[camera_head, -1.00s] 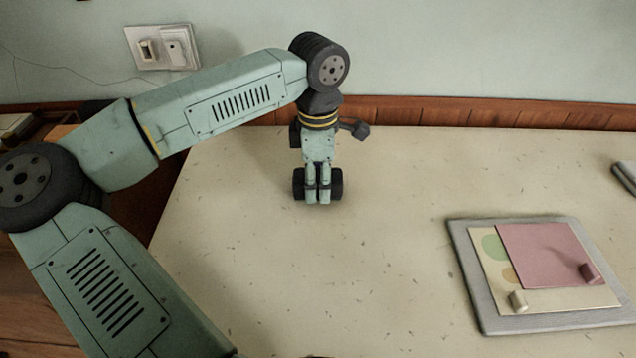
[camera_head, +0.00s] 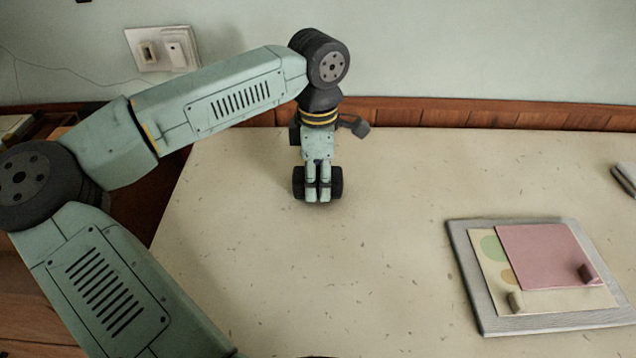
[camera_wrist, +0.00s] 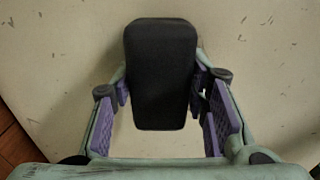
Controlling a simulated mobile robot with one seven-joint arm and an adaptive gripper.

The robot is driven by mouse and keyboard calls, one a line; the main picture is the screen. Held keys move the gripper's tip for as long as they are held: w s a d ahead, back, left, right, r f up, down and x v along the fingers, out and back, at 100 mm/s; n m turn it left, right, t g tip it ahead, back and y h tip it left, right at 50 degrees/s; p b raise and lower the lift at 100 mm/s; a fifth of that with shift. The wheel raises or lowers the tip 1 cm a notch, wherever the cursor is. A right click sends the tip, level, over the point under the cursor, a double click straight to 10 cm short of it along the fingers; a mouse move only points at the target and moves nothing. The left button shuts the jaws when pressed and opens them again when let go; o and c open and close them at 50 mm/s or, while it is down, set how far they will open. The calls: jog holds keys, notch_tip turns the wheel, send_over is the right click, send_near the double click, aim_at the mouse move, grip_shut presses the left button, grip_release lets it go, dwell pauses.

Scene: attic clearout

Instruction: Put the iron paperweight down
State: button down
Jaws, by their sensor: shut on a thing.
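The iron paperweight is a black block with rounded edges. In the head view the paperweight (camera_head: 336,183) shows on both sides of my fingers, low over the back left part of the pale table (camera_head: 400,220). My gripper (camera_head: 318,196) points down and is shut on it. In the wrist view the paperweight (camera_wrist: 160,70) sits between the purple pads of my gripper (camera_wrist: 160,98). Its underside is hidden, and I cannot tell whether it touches the table.
A grey board (camera_head: 465,280) with a cream sheet, a pink sheet (camera_head: 540,255) and two small blocks lies at the right. A dark grey thing (camera_head: 626,178) is cut off at the right edge. A wall with wood trim (camera_head: 450,112) stands behind. The table's middle is clear.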

aim_at(319, 173)
jog(key=shift+r+p, duration=1.2)
jog(key=shift+r, duration=1.15)
jog(key=shift+d, duration=0.1)
